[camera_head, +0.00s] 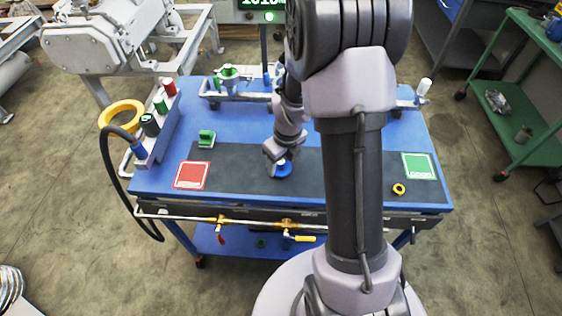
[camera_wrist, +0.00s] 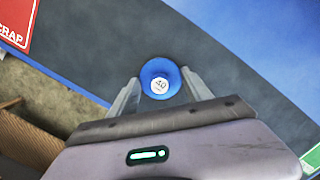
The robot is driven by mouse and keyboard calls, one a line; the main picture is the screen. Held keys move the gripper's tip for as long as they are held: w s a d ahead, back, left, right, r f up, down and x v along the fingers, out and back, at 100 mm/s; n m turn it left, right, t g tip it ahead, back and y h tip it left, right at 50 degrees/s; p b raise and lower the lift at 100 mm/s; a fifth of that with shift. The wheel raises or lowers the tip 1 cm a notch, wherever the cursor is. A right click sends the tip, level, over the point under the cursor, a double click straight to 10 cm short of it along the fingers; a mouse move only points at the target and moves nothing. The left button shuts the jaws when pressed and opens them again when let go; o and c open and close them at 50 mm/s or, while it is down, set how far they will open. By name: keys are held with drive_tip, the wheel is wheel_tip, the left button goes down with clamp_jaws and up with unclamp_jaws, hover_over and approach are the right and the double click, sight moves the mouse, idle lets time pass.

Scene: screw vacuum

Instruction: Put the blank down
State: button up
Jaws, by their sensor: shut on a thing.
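The blank is a round blue piece with a white label marked 40, seen in the wrist view (camera_wrist: 160,82). My gripper (camera_wrist: 160,90) is shut on it, with one finger on each side. In the head view the blue blank (camera_head: 282,169) is under my gripper (camera_head: 279,160), over the dark mat (camera_head: 240,180) in the middle of the blue table. I cannot tell whether it touches the mat. My arm hides part of the table to its right.
A red SCRAP plate (camera_head: 192,175) lies left on the mat and a green plate (camera_head: 418,166) lies right, near a yellow ring (camera_head: 399,188). A rack (camera_head: 160,128) stands at the left edge. The mat between is clear.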

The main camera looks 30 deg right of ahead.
sight(285, 171)
drive_tip(key=o, duration=1.4)
drive_tip(key=shift+o, duration=0.2)
drive_tip(key=s+a+r+n+t+p, duration=0.1)
drive_tip(key=a+r+n+p, duration=0.15)
drive_tip(key=r, duration=0.75)
drive_tip(key=s+a+r+n+p, duration=0.1)
drive_tip(key=s+r+n+p, duration=0.2)
drive_tip(key=r, duration=0.6)
drive_tip(key=s+a+r+n+t+y, duration=0.1)
drive_tip(key=s+a+r+n+t, duration=0.2)
drive_tip(key=s+a+r+n, duration=0.8)
drive_tip(key=s+a+n, duration=0.2)
drive_tip(key=n, duration=1.1)
drive_tip(key=shift+s+r+y, duration=0.15)
drive_tip(key=shift+r+y, duration=0.15)
drive_tip(key=shift+r, duration=0.05)
